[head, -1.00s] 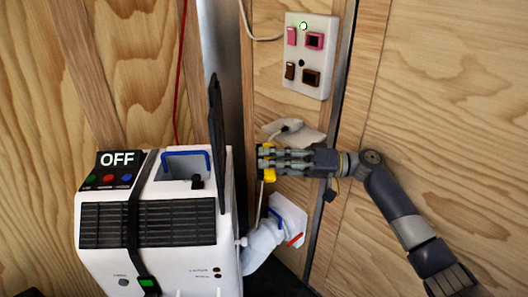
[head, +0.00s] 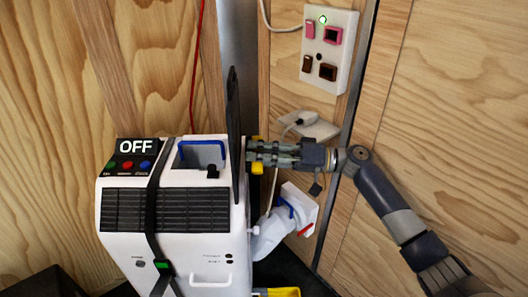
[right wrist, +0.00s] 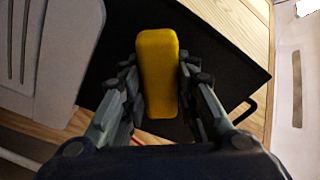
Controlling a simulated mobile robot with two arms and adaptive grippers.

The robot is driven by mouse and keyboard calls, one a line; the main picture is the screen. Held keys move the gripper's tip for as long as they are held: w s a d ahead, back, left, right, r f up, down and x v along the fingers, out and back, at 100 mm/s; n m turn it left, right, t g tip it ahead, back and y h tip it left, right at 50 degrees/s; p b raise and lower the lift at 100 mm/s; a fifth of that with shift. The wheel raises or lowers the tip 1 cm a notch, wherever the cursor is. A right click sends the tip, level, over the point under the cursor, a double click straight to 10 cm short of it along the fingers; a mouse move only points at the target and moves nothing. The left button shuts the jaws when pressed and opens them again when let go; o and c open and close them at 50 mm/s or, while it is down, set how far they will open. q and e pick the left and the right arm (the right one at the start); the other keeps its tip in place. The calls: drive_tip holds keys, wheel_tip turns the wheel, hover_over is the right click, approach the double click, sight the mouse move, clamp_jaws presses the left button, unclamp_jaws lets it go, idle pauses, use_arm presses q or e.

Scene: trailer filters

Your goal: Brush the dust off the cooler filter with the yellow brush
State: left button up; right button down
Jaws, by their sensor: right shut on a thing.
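The white cooler (head: 180,245) stands left of centre in the head view, with an OFF panel on top. A thin black panel, which looks like the cooler filter (head: 233,120), stands upright at its right side, seen nearly edge-on. My right gripper (head: 254,155) is shut on the yellow brush (head: 257,168), close to the filter's right face. In the right wrist view the yellow brush (right wrist: 158,75) sits between the fingers, in front of the dark filter (right wrist: 225,60). Its bristles are hidden, and I cannot tell whether they touch. My left gripper is not in view.
A white hose fitting (head: 285,225) is below my right gripper. A switch box (head: 329,50) and a plugged socket (head: 310,125) are on the wooden wall behind. A black strap (head: 151,215) runs down the cooler's front. A yellow object (head: 280,292) shows at the bottom edge.

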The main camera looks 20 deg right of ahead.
drive_tip(key=shift+x, duration=0.9)
idle(0.6)
